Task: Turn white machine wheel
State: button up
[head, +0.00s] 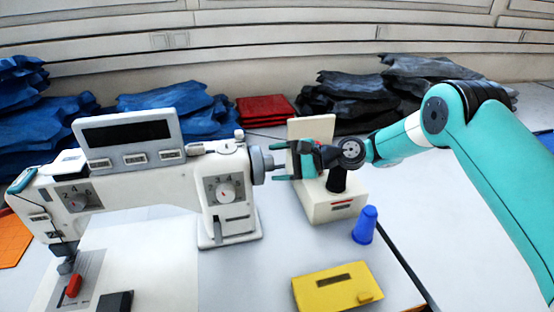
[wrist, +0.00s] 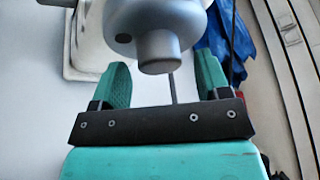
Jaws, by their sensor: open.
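The white sewing machine (head: 130,183) stands on the left of the table in the head view. Its grey handwheel (head: 258,164) sticks out from the machine's right end. In the wrist view the wheel (wrist: 157,50) is large at the top, with its round hub pointing toward the gripper. My gripper (head: 282,160) is at the right of the wheel, close to its hub. In the wrist view my gripper (wrist: 162,82) is open, with one teal finger on each side of the hub. White gaps show between the hub and both fingers.
A white device (head: 330,203) with a black knob stands behind and below my gripper. A blue thimble-shaped cup (head: 365,225) and a yellow box (head: 337,288) are on the table to the right. Blue cloth piles (head: 175,103) and dark cloth (head: 365,95) lie at the back.

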jog(key=shift+a+f, duration=0.1)
jog(key=shift+a, duration=0.2)
jog(key=c, duration=0.9)
